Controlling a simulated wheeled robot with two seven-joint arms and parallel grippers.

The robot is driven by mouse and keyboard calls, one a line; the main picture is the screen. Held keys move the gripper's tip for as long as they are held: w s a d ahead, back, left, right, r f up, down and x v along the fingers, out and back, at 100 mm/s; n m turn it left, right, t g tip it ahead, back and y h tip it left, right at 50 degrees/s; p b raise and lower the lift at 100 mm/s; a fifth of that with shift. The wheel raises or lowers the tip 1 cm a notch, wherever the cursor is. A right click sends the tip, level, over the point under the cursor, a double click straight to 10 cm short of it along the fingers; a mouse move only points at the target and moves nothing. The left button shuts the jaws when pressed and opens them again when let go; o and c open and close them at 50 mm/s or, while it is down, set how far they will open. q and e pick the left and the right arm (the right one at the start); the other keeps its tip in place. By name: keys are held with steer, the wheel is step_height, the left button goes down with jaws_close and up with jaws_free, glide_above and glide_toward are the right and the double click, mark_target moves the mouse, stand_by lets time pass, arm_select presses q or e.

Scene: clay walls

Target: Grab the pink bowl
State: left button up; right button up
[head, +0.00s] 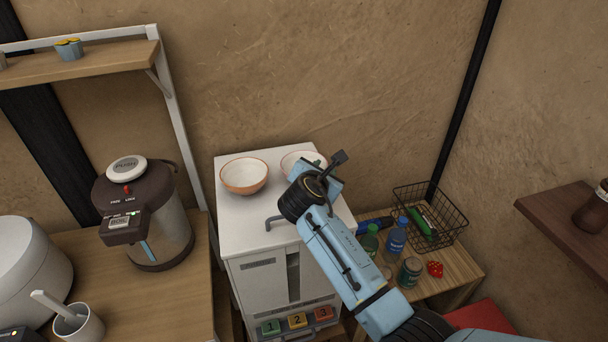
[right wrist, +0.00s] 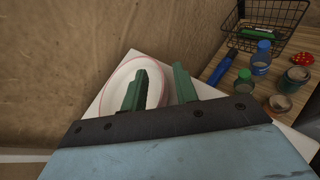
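The pink bowl (head: 300,160) is white with a pinkish rim and stands on the white cabinet top, partly hidden behind my right gripper (head: 318,172). In the right wrist view the pink bowl (right wrist: 118,82) lies under the fingers. There my right gripper (right wrist: 160,80) has its two green fingers apart with nothing held. The left finger overlaps the bowl's inside and the right finger shows by its right edge. I cannot tell whether they touch it. My left gripper is not in view.
A second bowl (head: 244,177) with an orange rim stands to the left on the white cabinet (head: 236,226). A wire basket (head: 430,215), bottles and a can (head: 410,272) crowd the low table at right. A hot-water pot (head: 150,220) stands left. The wall is close behind.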

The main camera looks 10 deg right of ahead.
steer(key=shift+c, duration=0.2)
jaws_close()
